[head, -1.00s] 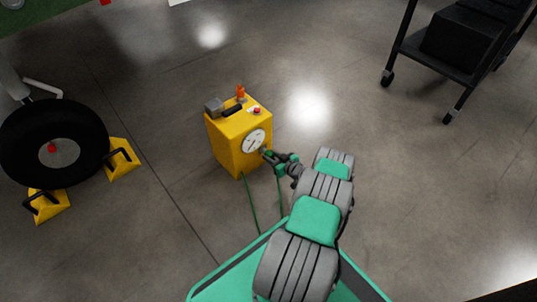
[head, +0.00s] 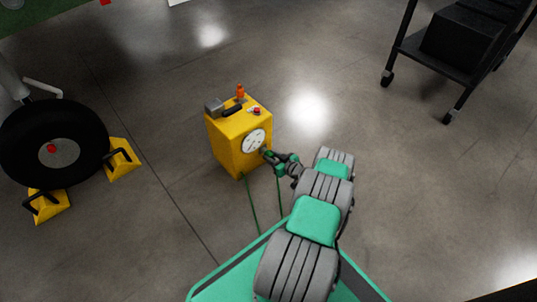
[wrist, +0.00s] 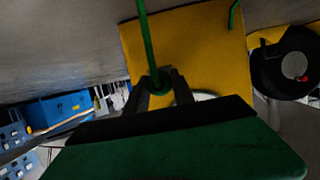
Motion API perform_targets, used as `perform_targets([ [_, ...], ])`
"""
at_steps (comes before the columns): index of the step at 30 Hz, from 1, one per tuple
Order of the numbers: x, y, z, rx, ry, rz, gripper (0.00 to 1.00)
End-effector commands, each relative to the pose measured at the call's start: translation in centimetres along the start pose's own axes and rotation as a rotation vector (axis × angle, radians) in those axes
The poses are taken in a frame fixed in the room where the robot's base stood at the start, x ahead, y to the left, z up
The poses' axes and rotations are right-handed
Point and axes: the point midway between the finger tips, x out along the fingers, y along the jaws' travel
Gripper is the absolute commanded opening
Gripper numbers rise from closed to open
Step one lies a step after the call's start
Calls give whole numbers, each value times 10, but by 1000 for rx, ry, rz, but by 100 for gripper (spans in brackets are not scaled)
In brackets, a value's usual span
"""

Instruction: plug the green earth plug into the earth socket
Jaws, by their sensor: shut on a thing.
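My gripper (head: 267,154) is at the front of the yellow box (head: 226,148), close to the right of its white dial (head: 254,140). In the wrist view the gripper (wrist: 161,82) is shut on the green earth plug (wrist: 157,84), and a green cable (wrist: 147,40) runs from it. The yellow box (wrist: 195,50) fills the middle behind the fingers there, with only an edge of the dial (wrist: 205,96) showing. The earth socket cannot be made out. I cannot tell whether the plug touches the box.
Green cable (head: 252,205) hangs below the box toward my base. A black wheel (head: 50,145) with yellow chocks (head: 120,158) stands at left. A black cart (head: 455,60) stands at upper right. The floor around the box is mostly clear.

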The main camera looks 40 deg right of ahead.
Motion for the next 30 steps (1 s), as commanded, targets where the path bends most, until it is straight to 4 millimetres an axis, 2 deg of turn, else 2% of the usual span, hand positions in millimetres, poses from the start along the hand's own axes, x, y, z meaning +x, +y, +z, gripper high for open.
perform_targets([
  [24, -12, 0, 4, 0, 0, 0, 0],
  [30, -23, 1, 8, 1, -1, 1, 0],
])
